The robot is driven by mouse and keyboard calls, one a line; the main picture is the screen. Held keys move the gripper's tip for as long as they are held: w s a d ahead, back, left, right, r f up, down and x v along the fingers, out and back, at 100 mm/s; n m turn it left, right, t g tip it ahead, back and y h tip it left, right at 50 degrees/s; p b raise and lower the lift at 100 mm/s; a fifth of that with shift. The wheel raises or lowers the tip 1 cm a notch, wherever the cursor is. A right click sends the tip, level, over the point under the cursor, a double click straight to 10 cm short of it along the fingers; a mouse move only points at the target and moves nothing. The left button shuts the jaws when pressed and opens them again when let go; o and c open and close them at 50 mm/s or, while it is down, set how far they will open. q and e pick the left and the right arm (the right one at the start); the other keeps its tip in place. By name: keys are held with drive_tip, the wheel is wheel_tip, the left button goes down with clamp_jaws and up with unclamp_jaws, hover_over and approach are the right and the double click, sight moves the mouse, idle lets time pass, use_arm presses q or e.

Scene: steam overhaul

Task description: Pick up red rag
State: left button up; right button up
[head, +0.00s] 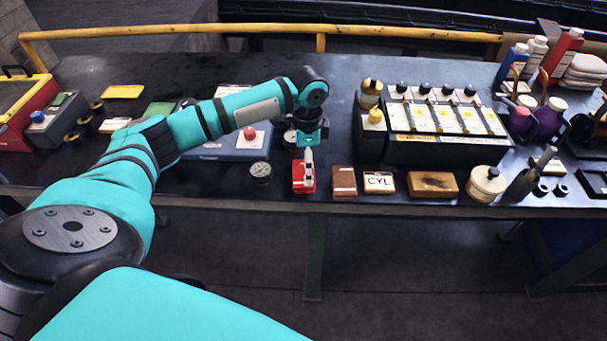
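A small bright red item (303,182) with white marks lies near the front edge of the dark workbench. It looks like the red rag, though its folds are too small to make out. My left arm reaches in from the left, and its gripper (307,155) points down right over the far part of the red item. The fingertips overlap it in this view, so contact and finger opening cannot be told. My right gripper is not clearly in view.
Right of the red item are a brown block (344,182), a CYL block (379,182) and a scorched block (433,185). A round gauge (260,172) stands close on its left. A black rack (430,152) stands behind. Bottles (549,119) crowd the right end.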

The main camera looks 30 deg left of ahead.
use_arm(q)
drive_tip(key=shift+s+a+f+p, duration=0.15)
drive_tip(key=shift+f+p, duration=0.35)
drive_tip(key=shift+f, duration=1.85)
drive_tip(key=c, duration=0.9)
